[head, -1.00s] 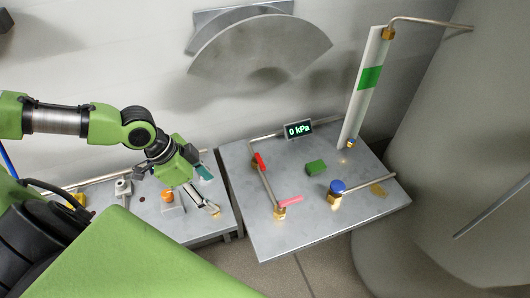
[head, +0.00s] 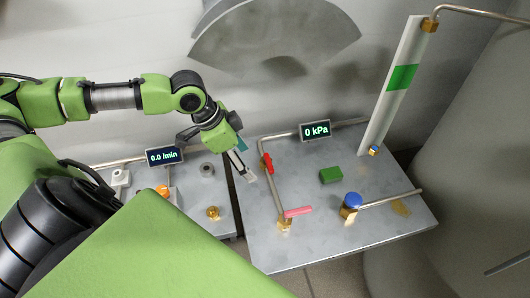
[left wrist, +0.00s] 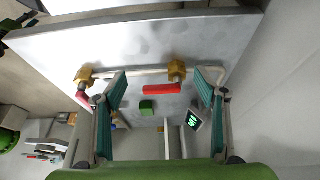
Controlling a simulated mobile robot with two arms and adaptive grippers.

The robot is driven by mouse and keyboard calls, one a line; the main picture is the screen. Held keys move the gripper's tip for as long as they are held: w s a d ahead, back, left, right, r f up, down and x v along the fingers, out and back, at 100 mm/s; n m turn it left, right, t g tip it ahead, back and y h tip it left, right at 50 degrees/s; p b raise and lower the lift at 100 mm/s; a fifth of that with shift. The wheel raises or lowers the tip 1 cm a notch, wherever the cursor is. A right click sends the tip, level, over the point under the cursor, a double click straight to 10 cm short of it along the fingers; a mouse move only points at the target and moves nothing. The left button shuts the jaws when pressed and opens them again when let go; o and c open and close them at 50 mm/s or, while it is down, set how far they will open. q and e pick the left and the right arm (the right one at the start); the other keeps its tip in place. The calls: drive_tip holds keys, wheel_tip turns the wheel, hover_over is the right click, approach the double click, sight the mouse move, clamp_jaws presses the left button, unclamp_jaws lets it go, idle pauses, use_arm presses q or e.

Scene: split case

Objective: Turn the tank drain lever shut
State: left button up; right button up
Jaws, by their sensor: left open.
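Two lever valves sit on the pipe of the right-hand metal table. A red lever (head: 267,163) is at the pipe's left side, and a pinkish-red lever (head: 297,211) on a brass body points right near the front. I see no label telling which is the tank drain lever. My left gripper (head: 245,172) is open and empty, just left of the red lever and apart from it. In the left wrist view, a red lever (left wrist: 161,90) and its brass valve (left wrist: 176,71) show between the spread fingers of the gripper (left wrist: 162,84). My right gripper is out of view.
A "0 kPa" display (head: 315,131) stands behind the levers. A green block (head: 331,175), a blue-topped valve (head: 352,200) and a tall gauge panel (head: 398,85) are to the right. The left table carries an orange knob (head: 162,191) and a "0.0 /min" display (head: 164,156).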

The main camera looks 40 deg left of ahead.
sight(268, 162)
use_arm(q)
drive_tip(key=w+d, duration=0.2)
drive_tip(key=w, duration=0.1)
drive_tip(key=shift+w+d+p, duration=0.15)
drive_tip(key=shift+d+p, duration=0.15)
drive_tip(key=shift+d, duration=0.05)
drive_tip(key=shift+w+d, duration=0.25)
drive_tip(key=shift+w+d+f, duration=0.1)
drive_tip(key=shift+d+f, duration=0.05)
drive_tip(key=shift+f, duration=0.4)
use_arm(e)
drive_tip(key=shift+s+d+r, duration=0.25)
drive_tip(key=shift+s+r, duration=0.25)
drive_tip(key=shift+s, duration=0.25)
use_arm(q)
drive_tip(key=shift+c, duration=0.3)
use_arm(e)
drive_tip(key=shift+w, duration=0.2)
use_arm(q)
drive_tip(key=c, duration=1)
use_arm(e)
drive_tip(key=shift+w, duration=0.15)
